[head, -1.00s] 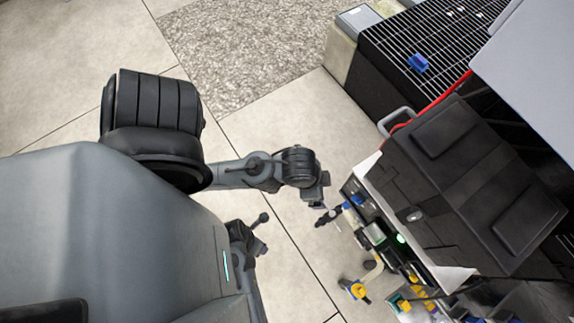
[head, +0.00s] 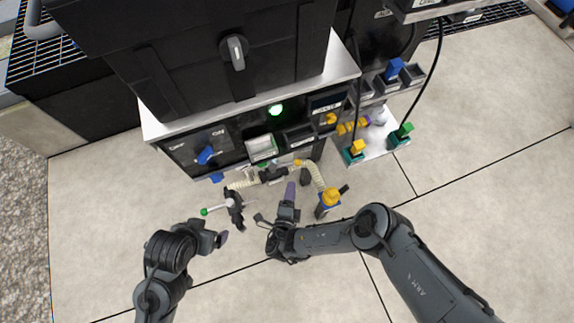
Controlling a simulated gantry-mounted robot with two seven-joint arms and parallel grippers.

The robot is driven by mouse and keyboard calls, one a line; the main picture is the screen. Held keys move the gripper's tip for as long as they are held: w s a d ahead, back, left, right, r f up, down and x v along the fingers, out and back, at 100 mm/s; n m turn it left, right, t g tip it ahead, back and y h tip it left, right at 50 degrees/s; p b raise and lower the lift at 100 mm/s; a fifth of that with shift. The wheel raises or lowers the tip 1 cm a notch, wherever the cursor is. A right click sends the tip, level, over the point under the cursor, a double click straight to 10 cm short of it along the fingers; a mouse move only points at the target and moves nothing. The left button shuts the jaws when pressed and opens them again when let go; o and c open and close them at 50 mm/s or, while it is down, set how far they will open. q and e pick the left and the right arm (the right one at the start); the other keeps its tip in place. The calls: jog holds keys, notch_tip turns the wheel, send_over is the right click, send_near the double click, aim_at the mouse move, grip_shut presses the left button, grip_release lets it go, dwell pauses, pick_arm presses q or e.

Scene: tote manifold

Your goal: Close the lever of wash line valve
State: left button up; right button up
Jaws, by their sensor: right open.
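Labels are too small to read, so I cannot tell which fitting is the wash line valve. A lever with a green tip (head: 216,208) sits at a dark fitting (head: 236,209) in front of the cabinet. A yellow-topped valve (head: 329,197) with a blue part and black handle stands further right. My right gripper (head: 289,193) is open, pointing at the cabinet between these two, with no object seen in it. My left gripper (head: 221,238) is below the green-tipped lever and apart from it; its jaw gap is not clear.
The cabinet (head: 180,128) has a blue knob (head: 205,155) between OFF and ON and a lit green lamp (head: 275,110). Cream hoses (head: 312,174) run in front. Yellow and green valves stand on a white tray (head: 376,145) at right. The floor on the right is clear.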

aim_at(295, 162)
jog(key=shift+t, duration=0.4)
jog(key=b+x, duration=0.1)
jog(key=x, duration=0.3)
jog(key=b+x, duration=0.2)
jog(key=x, duration=0.2)
jog(key=b+x, duration=0.2)
jog(key=x, duration=0.2)
jog(key=shift+w+a, duration=0.2)
jog(key=shift+w, duration=0.25)
jog(key=shift+w+b, duration=0.4)
jog(key=shift+b, duration=0.1)
pick_arm(q)
notch_tip(295, 162, down, 7)
pick_arm(e)
jog(key=shift+w, duration=0.1)
pick_arm(q)
jog(key=shift+f, duration=0.1)
pick_arm(e)
jog(key=shift+r, duration=0.1)
pick_arm(q)
jog(key=shift+a, duration=0.1)
pick_arm(e)
grip_shut()
